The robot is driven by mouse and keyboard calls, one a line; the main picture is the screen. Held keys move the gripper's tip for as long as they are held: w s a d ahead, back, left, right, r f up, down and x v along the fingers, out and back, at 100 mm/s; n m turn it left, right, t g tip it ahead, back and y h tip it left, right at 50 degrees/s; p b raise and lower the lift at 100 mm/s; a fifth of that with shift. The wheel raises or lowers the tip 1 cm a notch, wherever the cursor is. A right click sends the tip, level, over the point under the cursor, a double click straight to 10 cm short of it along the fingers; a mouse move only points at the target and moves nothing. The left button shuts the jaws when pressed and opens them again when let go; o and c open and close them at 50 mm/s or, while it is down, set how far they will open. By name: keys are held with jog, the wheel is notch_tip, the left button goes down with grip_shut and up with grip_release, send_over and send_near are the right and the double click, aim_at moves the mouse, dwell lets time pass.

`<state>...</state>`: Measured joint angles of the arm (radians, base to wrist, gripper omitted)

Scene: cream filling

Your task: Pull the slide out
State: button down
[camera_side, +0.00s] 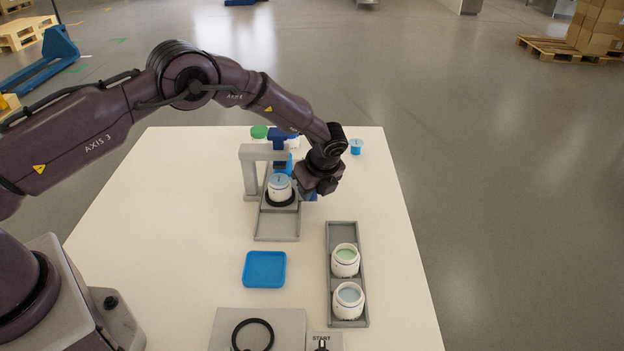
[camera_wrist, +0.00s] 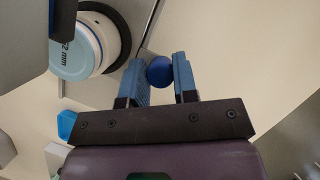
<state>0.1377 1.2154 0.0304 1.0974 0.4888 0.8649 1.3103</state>
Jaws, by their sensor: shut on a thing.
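The slide carries a black ring (camera_side: 281,203) and sits at the back of a grey track (camera_side: 277,229), beside the grey filling stand (camera_side: 249,172). A white jar (camera_side: 280,191) with a light blue top stands upright in the ring; the jar also shows at the upper left of the wrist view (camera_wrist: 85,50). My gripper (camera_side: 309,196) is right of the jar. In the wrist view, its blue fingers (camera_wrist: 160,78) are shut on a round blue knob (camera_wrist: 159,71) beside the slide. The knob is hidden in the side view, and its join to the slide is not clear.
The front of the track is empty. A grey tray (camera_side: 331,237) with two white jars stands at the front right. A blue square dish (camera_side: 264,269) lies in front of the track. A green lid (camera_side: 259,131) and a small blue piece (camera_side: 356,147) are at the back.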

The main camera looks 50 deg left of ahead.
jog(key=s+d, duration=0.4)
jog(key=shift+s+d, duration=0.25)
jog(key=shift+d, duration=0.05)
jog(key=c, duration=1.2)
grip_release()
jog(key=shift+o, duration=0.2)
jog(key=shift+r, duration=0.1)
jog(key=shift+r, duration=0.2)
jog(key=v, duration=1.2)
jog(key=shift+r, duration=0.25)
